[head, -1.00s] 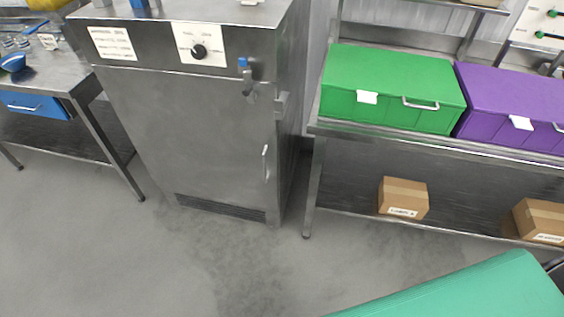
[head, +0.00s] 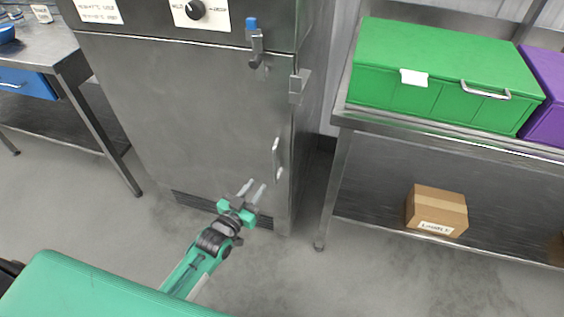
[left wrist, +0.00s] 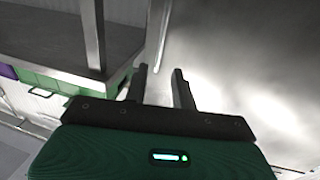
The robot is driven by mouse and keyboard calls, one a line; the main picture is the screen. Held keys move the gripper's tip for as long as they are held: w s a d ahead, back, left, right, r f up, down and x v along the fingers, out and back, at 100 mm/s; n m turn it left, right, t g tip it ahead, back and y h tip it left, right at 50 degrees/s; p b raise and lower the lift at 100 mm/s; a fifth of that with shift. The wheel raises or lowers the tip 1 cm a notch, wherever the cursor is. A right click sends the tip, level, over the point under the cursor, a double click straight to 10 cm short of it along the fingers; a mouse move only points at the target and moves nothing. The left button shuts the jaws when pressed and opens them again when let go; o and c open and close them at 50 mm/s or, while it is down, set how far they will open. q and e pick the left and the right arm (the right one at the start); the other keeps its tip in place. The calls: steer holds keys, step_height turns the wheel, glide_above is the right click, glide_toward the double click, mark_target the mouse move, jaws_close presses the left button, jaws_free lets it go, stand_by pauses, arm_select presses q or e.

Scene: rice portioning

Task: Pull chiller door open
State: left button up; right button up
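The chiller (head: 180,110) is a grey steel cabinet, and its door (head: 170,125) looks closed. A thin upright metal handle (head: 276,158) sits near the door's right edge. A latch with a blue top (head: 256,45) is above it on the front. My left gripper (head: 251,191) is open and empty, in front of the door, just below and left of the handle, apart from it. In the left wrist view its two fingers (left wrist: 161,88) are spread, with the shiny door surface (left wrist: 240,60) beyond to the right. My right gripper is not seen.
A steel table (head: 344,122) with a green bin (head: 440,75) and a purple bin (head: 545,110) stands right of the chiller; a cardboard box (head: 437,210) is on its lower shelf. Another steel table (head: 60,50) is at left. Floor in front is clear.

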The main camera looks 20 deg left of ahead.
mark_target(274, 163)
arm_select(q)
steer(key=x, duration=1.2)
steer(key=shift+w+f, duration=0.1)
jaws_close()
